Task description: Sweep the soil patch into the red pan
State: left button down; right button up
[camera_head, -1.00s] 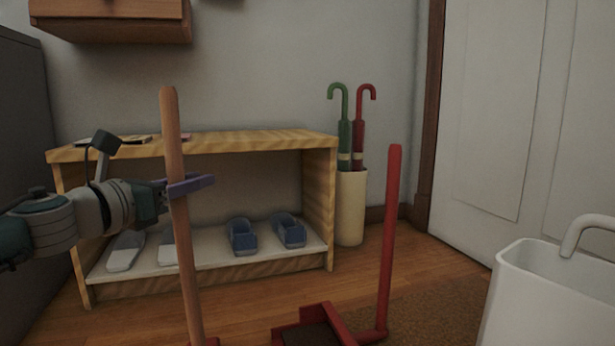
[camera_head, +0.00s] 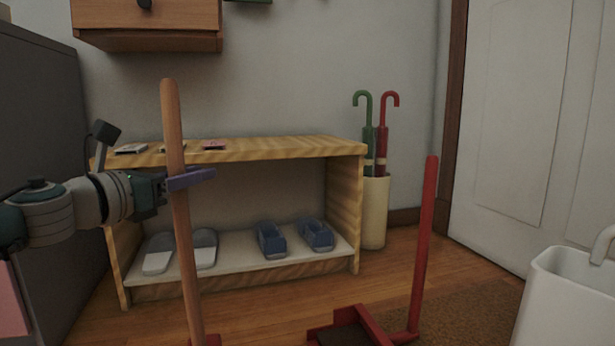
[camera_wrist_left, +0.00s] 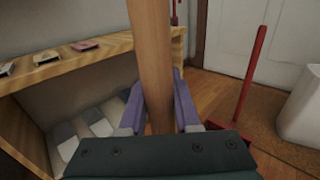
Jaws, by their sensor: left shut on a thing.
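My left gripper (camera_head: 190,179) is shut on the wooden broom handle (camera_head: 175,130), which stands nearly upright. In the left wrist view the handle (camera_wrist_left: 151,60) passes between the purple fingers (camera_wrist_left: 158,105). Dark material shows inside the pan. The pan is cut off by the bottom edge. I see no separate soil patch on the floor. My right gripper is not in view.
A wooden shoe bench (camera_head: 250,150) with grey and blue shoes stands behind the broom. A cream umbrella stand (camera_head: 374,212) with two umbrellas is right of it. A white bin (camera_head: 565,300) stands at the right, near a brown mat (camera_head: 470,300). A dark cabinet (camera_head: 50,130) is at the left.

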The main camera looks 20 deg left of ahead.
aim_at(182, 148)
pick_arm(q)
notch_tip(182, 148, up, 5)
jog(key=p, duration=0.2)
jog(key=shift+w+d+f+p, duration=0.15)
jog(key=shift+f+p, duration=0.05)
jog(key=shift+p, duration=0.15)
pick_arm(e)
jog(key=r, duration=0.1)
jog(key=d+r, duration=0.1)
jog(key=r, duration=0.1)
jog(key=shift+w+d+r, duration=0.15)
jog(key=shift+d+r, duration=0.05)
pick_arm(q)
jog(key=c, duration=1.2)
grip_release()
grip_shut()
